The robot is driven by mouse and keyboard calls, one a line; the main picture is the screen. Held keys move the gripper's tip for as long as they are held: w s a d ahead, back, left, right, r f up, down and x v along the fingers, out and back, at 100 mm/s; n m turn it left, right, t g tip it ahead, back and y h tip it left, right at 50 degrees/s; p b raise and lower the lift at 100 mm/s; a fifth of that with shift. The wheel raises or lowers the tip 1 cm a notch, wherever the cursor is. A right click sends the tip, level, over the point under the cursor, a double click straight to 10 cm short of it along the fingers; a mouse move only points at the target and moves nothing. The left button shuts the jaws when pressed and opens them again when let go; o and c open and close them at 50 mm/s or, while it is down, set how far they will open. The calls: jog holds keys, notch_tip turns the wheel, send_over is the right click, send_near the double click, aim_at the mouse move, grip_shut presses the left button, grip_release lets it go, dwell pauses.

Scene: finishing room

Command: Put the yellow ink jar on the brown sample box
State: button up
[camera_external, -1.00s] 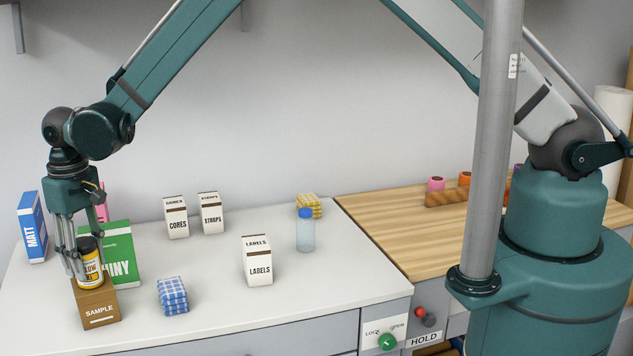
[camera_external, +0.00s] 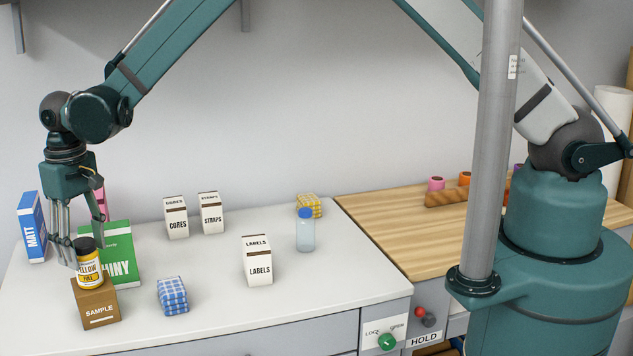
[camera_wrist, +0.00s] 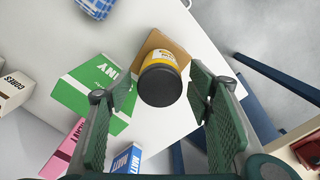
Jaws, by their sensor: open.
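The yellow ink jar (camera_external: 89,268) has a black lid and stands upright on top of the brown sample box (camera_external: 100,309). In the wrist view the jar (camera_wrist: 162,76) shows lid-first over the brown box (camera_wrist: 153,41). My gripper (camera_external: 74,262) is open, its fingers behind and to the left of the jar in the external view. In the wrist view the open fingers (camera_wrist: 160,103) are apart from each other, with the jar beyond their tips and clear space around its lid.
A green box (camera_external: 122,250) stands close behind the jar, with a blue box (camera_external: 32,226) and a partly hidden pink box near it. A folded blue checked cloth (camera_external: 172,296) lies right of the sample box. White boxes and a bottle (camera_external: 305,232) stand farther right.

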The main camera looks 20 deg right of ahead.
notch_tip(320, 180, up, 9)
jog(key=shift+r+b, duration=0.1)
jog(key=shift+b, duration=0.35)
